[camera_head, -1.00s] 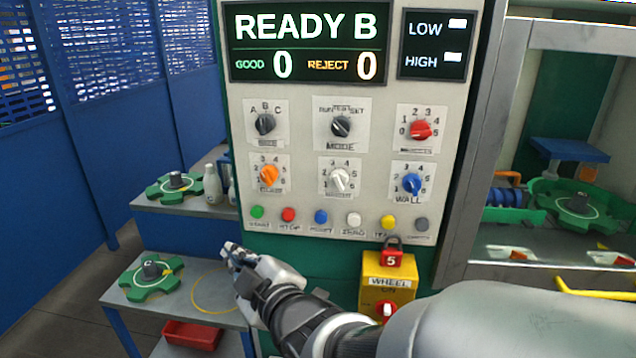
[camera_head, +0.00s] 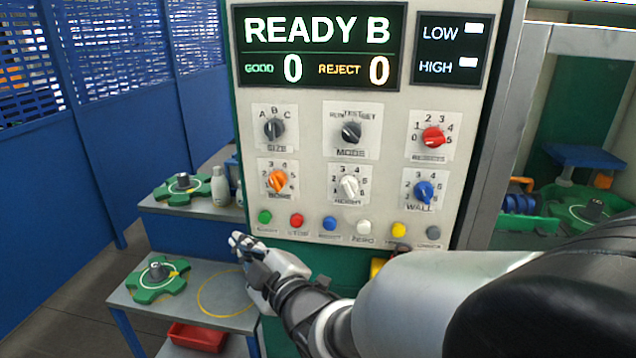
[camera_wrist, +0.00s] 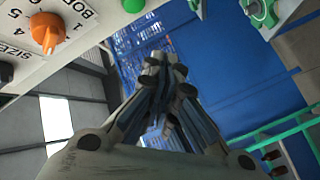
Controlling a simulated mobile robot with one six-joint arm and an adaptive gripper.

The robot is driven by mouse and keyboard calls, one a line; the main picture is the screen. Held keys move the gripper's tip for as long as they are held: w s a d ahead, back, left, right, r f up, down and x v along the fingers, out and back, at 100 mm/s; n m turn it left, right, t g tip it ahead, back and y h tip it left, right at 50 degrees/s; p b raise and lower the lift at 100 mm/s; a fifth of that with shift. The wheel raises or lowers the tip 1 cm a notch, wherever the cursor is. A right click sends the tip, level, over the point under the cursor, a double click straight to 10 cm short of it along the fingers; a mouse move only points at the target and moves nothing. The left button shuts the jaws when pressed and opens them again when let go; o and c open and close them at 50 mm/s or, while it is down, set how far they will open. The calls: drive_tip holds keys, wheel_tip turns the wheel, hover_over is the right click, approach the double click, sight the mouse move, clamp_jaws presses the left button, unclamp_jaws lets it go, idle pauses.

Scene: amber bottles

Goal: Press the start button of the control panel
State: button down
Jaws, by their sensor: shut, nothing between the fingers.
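The control panel (camera_head: 390,155) faces me with its display (camera_head: 318,45) reading READY B, good 0, reject 0. The green start button (camera_head: 264,217) is at the left end of the bottom button row, with the red stop button (camera_head: 296,220) to its right. My gripper (camera_head: 236,240) is shut and empty, just below and a little left of the green button, apart from it in the picture. In the wrist view my gripper (camera_wrist: 162,62) points away from the camera, and a green button (camera_wrist: 133,5) shows at the top edge, left of the fingertips.
Blue, white, yellow and grey buttons continue the row. An orange knob (camera_head: 278,182) sits above the green button. At left, a grey shelf (camera_head: 215,325) holds a green wheel-like part (camera_head: 158,282); bottles (camera_head: 220,187) stand on the upper shelf. My arm hides most of a yellow box.

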sight(265, 218)
drive_tip(key=shift+w+d, duration=0.15)
drive_tip(key=shift+w, duration=1.15)
drive_tip(key=shift+w+d, duration=0.1)
drive_tip(key=shift+w, duration=1.2)
drive_tip(key=shift+w, duration=0.1)
drive_tip(key=shift+w, duration=0.3)
drive_tip(key=shift+w+b, duration=0.4)
drive_tip(key=shift+w, duration=0.1)
drive_tip(key=shift+s, duration=0.1)
drive_tip(key=shift+s+b, duration=0.55)
drive_tip(key=shift+s, duration=0.25)
